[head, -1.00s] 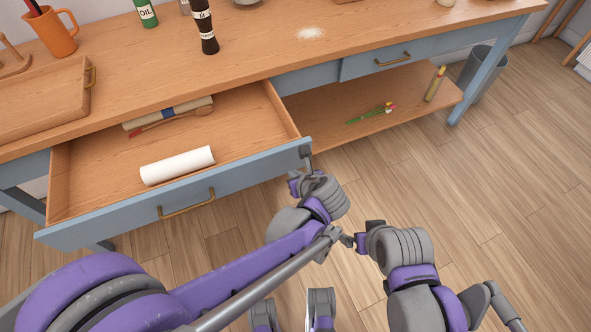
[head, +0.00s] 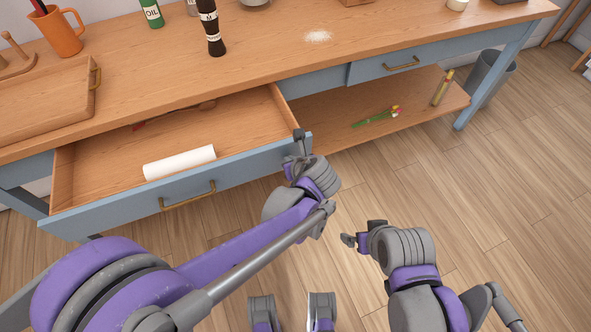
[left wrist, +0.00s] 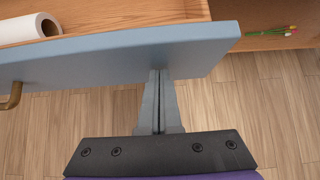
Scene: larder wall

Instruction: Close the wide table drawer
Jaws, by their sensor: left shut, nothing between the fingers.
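The wide table drawer (head: 100,205) has a blue front, a wooden inside and a brass handle (head: 188,197). It stands partly pulled out below the table top. My left gripper (head: 299,141) is shut and empty at the right end of the drawer front. In the left wrist view its fingers (left wrist: 158,85) meet the blue front (left wrist: 120,58) near its right end; they seem to touch it. My right gripper (head: 354,240) is away from the drawer, over the floor; I cannot tell how its jaws stand.
A white paper roll (head: 180,162) lies in the drawer. The table top (head: 270,50) holds a tray (head: 45,105), an orange mug (head: 58,32), an oil bottle (head: 152,13) and a dark bottle (head: 211,28). A narrower drawer (head: 400,62) is shut. A lower shelf (head: 330,115) and a bin (head: 490,75) are right.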

